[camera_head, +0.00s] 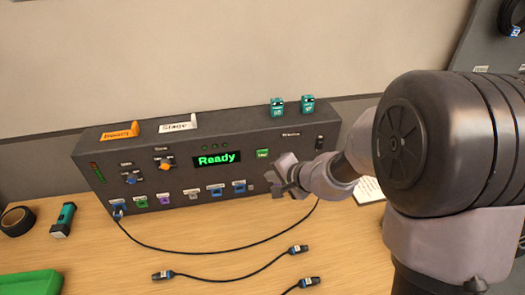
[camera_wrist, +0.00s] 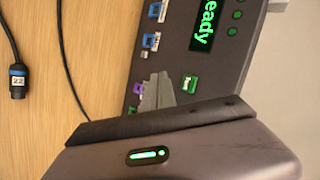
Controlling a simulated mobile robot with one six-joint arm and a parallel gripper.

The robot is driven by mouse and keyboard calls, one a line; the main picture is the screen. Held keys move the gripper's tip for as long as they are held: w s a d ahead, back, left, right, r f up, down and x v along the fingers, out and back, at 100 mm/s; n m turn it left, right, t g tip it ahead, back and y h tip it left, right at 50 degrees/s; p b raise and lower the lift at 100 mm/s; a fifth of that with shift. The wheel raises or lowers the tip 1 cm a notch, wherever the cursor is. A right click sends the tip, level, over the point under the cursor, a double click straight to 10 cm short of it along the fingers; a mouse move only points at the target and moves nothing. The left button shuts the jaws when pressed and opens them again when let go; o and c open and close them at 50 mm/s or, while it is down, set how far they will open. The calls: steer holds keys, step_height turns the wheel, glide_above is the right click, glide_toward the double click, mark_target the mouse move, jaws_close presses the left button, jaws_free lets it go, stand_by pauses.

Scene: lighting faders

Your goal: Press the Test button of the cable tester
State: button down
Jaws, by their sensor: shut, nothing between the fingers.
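The cable tester (camera_head: 180,150) is a dark box with a lit green "Ready" display (camera_head: 217,159), standing at the back of the table. Its small green Test button (camera_head: 263,154) is right of the display. In the wrist view the button (camera_wrist: 189,83) is uncovered, just to the right of my fingertips. My gripper (camera_head: 281,175) is in front of the tester's right part, below and right of the button in the head view. Its fingers (camera_wrist: 158,92) are shut and empty. I cannot tell whether they touch the panel.
A row of coloured sockets (camera_head: 190,194) runs along the tester's lower front. A dark cable (camera_head: 200,252) leaves its left end, and loose cables (camera_head: 235,275) lie on the table. A tape roll (camera_head: 17,221), a teal device (camera_head: 63,220) and a green box (camera_head: 30,284) are at left.

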mark_target(262, 154)
steer(key=w+a+p, duration=0.1)
steer(key=w+p, duration=0.1)
steer(key=w, duration=0.4)
steer(key=shift+a, duration=0.15)
stand_by(1.8)
steer(key=shift+w+a, duration=0.1)
steer(key=shift+w, duration=0.3)
steer(key=shift+w, duration=0.3)
stand_by(0.4)
steer(key=shift+b, duration=0.35)
steer(key=shift+s+b, duration=0.65)
steer(key=shift+s, duration=0.05)
